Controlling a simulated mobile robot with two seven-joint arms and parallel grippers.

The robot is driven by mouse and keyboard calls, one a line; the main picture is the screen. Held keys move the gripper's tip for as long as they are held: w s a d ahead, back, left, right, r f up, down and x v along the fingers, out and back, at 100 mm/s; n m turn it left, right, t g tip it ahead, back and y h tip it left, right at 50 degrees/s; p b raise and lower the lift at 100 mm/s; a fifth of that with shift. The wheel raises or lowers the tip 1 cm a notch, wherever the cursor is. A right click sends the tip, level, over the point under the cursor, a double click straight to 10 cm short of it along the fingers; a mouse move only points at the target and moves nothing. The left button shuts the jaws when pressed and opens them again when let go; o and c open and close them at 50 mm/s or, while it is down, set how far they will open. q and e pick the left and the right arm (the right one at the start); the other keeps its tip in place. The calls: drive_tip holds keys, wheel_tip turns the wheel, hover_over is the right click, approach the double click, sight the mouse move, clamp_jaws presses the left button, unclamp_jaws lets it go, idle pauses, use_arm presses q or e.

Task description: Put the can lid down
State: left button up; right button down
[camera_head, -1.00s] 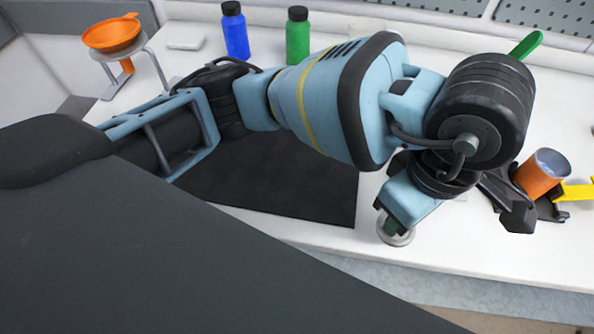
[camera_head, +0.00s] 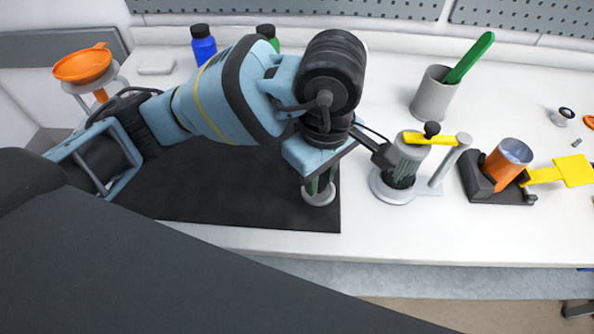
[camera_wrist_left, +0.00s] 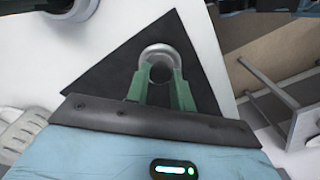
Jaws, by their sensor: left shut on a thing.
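My left gripper (camera_head: 320,185) points down over the right end of the black mat (camera_head: 240,205). Its green fingers are shut on the can lid (camera_head: 319,197), a round silver-grey piece. In the left wrist view the lid (camera_wrist_left: 159,49) shows as a pale ring at the tips of the left gripper's fingers (camera_wrist_left: 160,78), with the mat (camera_wrist_left: 110,65) behind it. I cannot tell whether the lid touches the mat. An orange can (camera_head: 505,165) with a silvery top leans in a black holder at the right. My right gripper is not in view.
A grey stirring device (camera_head: 405,160) on a round base stands right of the gripper. A grey cup (camera_head: 433,97) with a green tool is behind it. A blue bottle (camera_head: 203,46) and an orange funnel (camera_head: 82,66) stand at the back left. The front table strip is clear.

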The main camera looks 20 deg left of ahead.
use_arm(q)
drive_tip(key=shift+w+a+f, duration=0.1)
drive_tip(key=shift+w+a, duration=0.15)
drive_tip(key=shift+a, duration=0.4)
drive_tip(key=shift+w+a, duration=0.2)
drive_tip(key=shift+a, duration=0.4)
drive_tip(key=shift+w+a, duration=0.15)
drive_tip(key=shift+a, duration=0.15)
drive_tip(key=shift+w+a+f, duration=0.1)
drive_tip(key=shift+w+a, duration=0.05)
drive_tip(key=shift+a, duration=0.2)
drive_tip(key=f, duration=0.3)
drive_tip(key=shift+a+p, duration=0.25)
drive_tip(key=shift+p, duration=0.1)
drive_tip(key=shift+w+f, duration=0.1)
drive_tip(key=shift+f, duration=0.2)
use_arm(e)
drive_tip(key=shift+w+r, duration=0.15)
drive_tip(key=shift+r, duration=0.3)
use_arm(q)
drive_tip(key=shift+f, duration=0.2)
drive_tip(key=o, duration=1)
drive_tip(key=shift+c, duration=0.2)
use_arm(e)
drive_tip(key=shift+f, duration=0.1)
